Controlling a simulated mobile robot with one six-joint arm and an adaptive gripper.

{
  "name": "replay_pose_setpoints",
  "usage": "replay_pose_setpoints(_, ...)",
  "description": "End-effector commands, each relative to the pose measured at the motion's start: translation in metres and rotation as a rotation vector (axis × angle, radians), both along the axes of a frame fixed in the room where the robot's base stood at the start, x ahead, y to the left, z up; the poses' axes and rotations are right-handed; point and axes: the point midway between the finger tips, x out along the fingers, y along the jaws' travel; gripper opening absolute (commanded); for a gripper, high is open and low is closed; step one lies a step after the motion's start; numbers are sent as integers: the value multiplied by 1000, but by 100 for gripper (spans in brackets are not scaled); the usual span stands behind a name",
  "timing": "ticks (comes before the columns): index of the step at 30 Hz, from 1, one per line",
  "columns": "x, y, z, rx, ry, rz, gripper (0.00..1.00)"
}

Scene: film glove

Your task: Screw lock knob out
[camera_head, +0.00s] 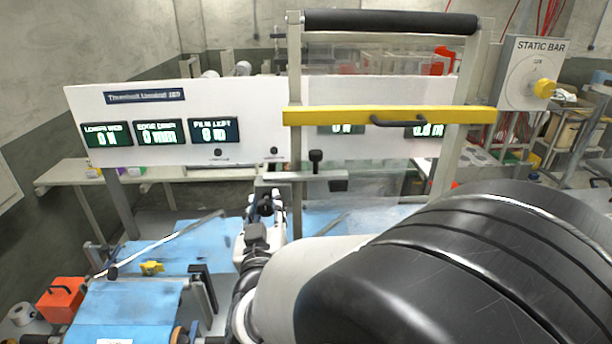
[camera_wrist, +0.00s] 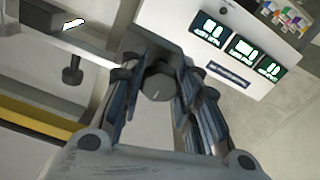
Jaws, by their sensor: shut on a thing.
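My gripper (camera_wrist: 157,92) is shut on a dark, round-faced lock knob (camera_wrist: 157,86), seen nearly end-on between the fingers in the wrist view. A pale mark shows on the knob's face. In the head view my gripper (camera_head: 266,205) is just below the left end of a short grey crossbar (camera_head: 285,177). There the fingers mostly hide the knob, and I cannot tell how far its thread is engaged. A second, black knob (camera_head: 316,160) stands upright on the crossbar to the right; it also shows at the left in the wrist view (camera_wrist: 72,72).
A white panel with lit displays (camera_head: 165,130) stands behind. A yellow bar (camera_head: 390,116) with a black handle crosses the upright frame. A blue film surface (camera_head: 130,305) and an orange box (camera_head: 62,299) lie at lower left. My own arm covers the lower right.

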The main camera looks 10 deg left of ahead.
Motion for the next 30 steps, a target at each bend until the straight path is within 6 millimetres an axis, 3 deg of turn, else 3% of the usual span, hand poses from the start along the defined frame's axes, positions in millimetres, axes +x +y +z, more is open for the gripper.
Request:
replay_pose_setpoints(8, 0, 0, 1, 0, -3, 0, 6)
replay_pose_setpoints(9, 0, 0, 1, 0, -3, 0, 31)
replay_pose_setpoints(18, 0, 0, 0, 0, -1, 0, 51)
replay_pose_setpoints(30, -6, 0, 0, 1, 0, 2, 51)
